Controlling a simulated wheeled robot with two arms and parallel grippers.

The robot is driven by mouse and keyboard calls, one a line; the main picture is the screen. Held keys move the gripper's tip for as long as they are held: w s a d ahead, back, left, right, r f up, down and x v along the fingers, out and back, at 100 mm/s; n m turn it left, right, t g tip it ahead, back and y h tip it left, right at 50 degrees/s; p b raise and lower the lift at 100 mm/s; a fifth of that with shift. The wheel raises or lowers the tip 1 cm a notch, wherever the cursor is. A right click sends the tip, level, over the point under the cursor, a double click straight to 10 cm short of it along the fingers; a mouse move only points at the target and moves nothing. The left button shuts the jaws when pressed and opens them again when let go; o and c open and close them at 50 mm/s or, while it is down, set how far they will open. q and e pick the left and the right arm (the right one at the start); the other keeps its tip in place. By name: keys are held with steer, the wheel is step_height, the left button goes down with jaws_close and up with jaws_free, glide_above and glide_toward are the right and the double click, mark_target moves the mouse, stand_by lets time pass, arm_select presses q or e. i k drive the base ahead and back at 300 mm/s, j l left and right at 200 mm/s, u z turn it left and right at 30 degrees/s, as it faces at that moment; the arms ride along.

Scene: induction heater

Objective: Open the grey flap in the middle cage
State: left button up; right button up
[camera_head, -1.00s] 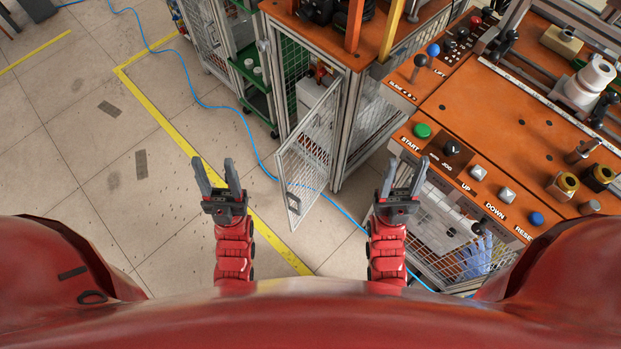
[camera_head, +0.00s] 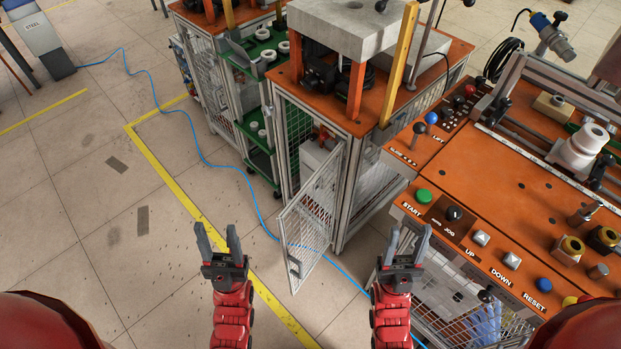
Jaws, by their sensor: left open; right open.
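The middle cage (camera_head: 342,205) stands under an orange-topped bench at the centre. Its grey mesh flap (camera_head: 311,222) is swung outward from the cage front, with its free edge towards me and a small latch plate near its lower corner. Through the opening, green mesh and a light grey box (camera_head: 316,157) show inside. My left gripper (camera_head: 217,240) is open and empty, left of the flap and apart from it. My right gripper (camera_head: 407,245) is open and empty, right of the flap, by the front edge of the control bench.
The orange control bench (camera_head: 480,185) with buttons and levers fills the right. A green shelf trolley (camera_head: 262,160) stands left of the cage. A blue hose (camera_head: 205,160) crosses the floor and runs past the flap.

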mark_target(307, 172)
steer(key=j+z, duration=0.3)
steer(key=j, duration=1.45)
steer(key=i+j, duration=0.25)
steer(key=i, duration=0.2)
steer(key=z, duration=0.05)
